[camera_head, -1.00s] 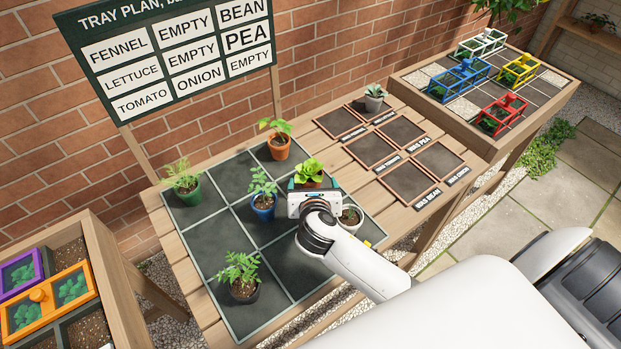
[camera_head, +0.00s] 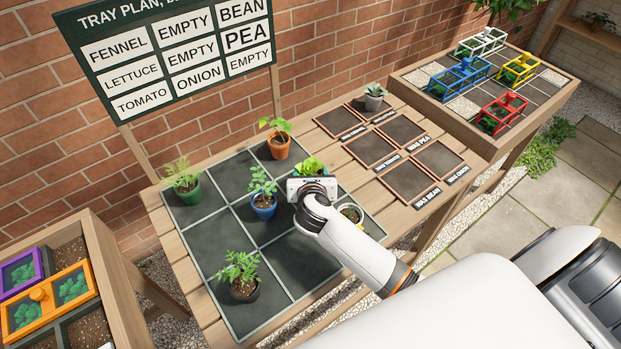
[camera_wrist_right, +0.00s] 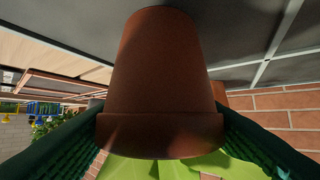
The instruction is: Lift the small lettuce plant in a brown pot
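The small lettuce (camera_head: 312,165) with light green leaves stands at the back right of the dark gridded tray. My right gripper (camera_head: 314,184) reaches it from the front and hides most of its pot in the head view. In the right wrist view the brown pot (camera_wrist_right: 160,80) fills the middle, with its rim and leaves (camera_wrist_right: 165,168) toward the bottom. One green finger lies along each side of the rim, with no clear gap visible. Whether they press on it I cannot tell. My left gripper is not in view.
Close by are a blue pot (camera_head: 264,207) to the left, an orange pot (camera_head: 278,148) behind and a pale pot (camera_head: 351,213) to the right. A green pot (camera_head: 187,191) and a dark pot (camera_head: 244,287) stand farther off. The middle front tray cells are bare.

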